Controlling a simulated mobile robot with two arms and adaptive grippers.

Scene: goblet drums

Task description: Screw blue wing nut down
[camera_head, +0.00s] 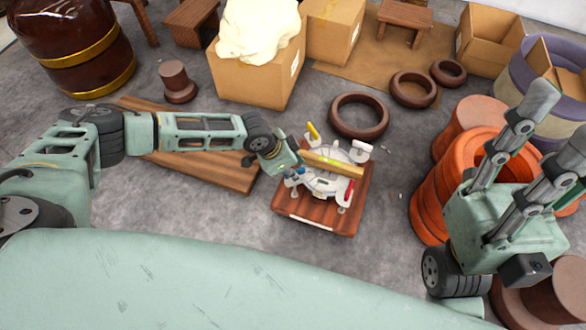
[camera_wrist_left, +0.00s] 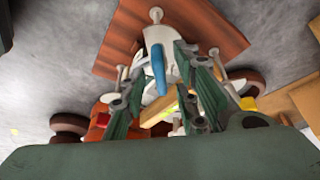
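The blue wing nut (camera_head: 300,171) sits at the left side of a white fixture (camera_head: 327,186) on a reddish wooden stand (camera_head: 312,217). In the left wrist view the blue wing nut (camera_wrist_left: 158,68) stands up as a long blue piece between my fingers. My left gripper (camera_head: 290,177) is at the fixture's left edge and partly covers the nut's surroundings. In the left wrist view its fingers (camera_wrist_left: 161,82) are spread apart, one on each side of the nut; contact is not clear. My right gripper (camera_head: 557,127) is open and empty at the far right, away from the fixture.
A yellow wooden bar (camera_head: 340,165) lies across the fixture. A yellow wing nut (camera_head: 313,131) and a red one (camera_head: 348,191) stand on it. A dark ring (camera_head: 358,116) lies behind the stand. Orange drum parts (camera_head: 433,203) stand to the right. Bare floor lies in front.

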